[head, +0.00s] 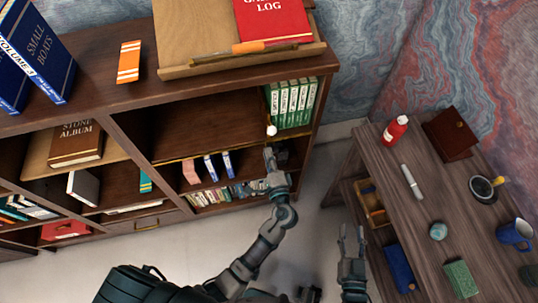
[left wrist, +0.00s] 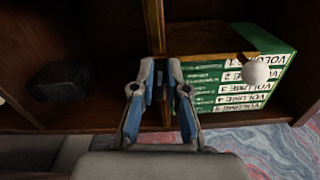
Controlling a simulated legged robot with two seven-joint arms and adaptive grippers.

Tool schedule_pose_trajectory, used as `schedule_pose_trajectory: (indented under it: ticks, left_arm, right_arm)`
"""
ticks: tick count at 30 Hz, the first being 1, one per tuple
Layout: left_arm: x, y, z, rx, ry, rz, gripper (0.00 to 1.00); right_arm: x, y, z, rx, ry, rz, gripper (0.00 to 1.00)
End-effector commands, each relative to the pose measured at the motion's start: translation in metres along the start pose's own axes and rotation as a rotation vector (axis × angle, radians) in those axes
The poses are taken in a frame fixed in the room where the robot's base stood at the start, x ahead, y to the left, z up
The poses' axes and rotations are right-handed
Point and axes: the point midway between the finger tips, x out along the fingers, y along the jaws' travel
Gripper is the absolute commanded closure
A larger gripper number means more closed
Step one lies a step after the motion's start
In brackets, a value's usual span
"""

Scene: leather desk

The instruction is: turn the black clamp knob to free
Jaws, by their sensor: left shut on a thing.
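My left gripper (head: 270,157) reaches to the front of the bookcase, at the lower right opening. In the left wrist view its two fingertips (left wrist: 160,68) are closed on a small dark thing in front of the wooden upright. This fits the black clamp knob, but the fingers hide most of it and its shape and turn angle cannot be made out. A white ball (head: 272,130) is close above the gripper; it also shows in the left wrist view (left wrist: 256,73). My right gripper (head: 350,234) is open and empty above the floor.
Green-and-white volumes (head: 292,102) stand right of the upright. A dark block (left wrist: 60,80) lies inside the shelf at left. A side table (head: 400,200) with a red bottle (head: 396,130) and a blue mug (head: 515,234) stands at right. Floor between is clear.

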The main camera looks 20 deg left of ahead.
Motion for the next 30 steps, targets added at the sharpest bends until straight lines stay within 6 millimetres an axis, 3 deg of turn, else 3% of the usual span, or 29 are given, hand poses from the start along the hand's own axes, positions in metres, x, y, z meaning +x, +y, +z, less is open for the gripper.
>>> schedule_pose_trajectory:
  ticks: [5, 6, 9, 20, 23, 30]
  left_arm:
    - [-0.002, 0.006, -0.001, 0.006, 0.004, 0.011, 1.0]
    - [-0.002, 0.006, -0.001, 0.006, 0.004, 0.011, 0.84]
    - [-0.002, 0.006, -0.001, 0.006, 0.004, 0.01, 0.61]
    - [-0.006, 0.003, -0.001, 0.004, 0.002, 0.005, 0.61]
    - [-0.019, 0.003, -0.001, 0.004, 0.002, 0.006, 0.61]
    - [-0.073, 0.004, -0.001, 0.005, 0.003, 0.009, 0.61]
  right_arm:
    - [0.001, 0.0, 0.001, 0.001, -0.002, 0.0, 0.6]
    - [0.001, 0.0, 0.001, 0.001, -0.002, 0.0, 0.6]
    - [0.001, 0.0, 0.001, 0.001, -0.002, 0.0, 0.6]
    - [-0.001, 0.0, 0.001, -0.001, -0.003, 0.0, 0.6]
    - [-0.001, 0.0, 0.001, -0.001, -0.003, 0.0, 0.6]
    - [0.0, 0.0, 0.001, 0.0, -0.002, 0.0, 0.6]
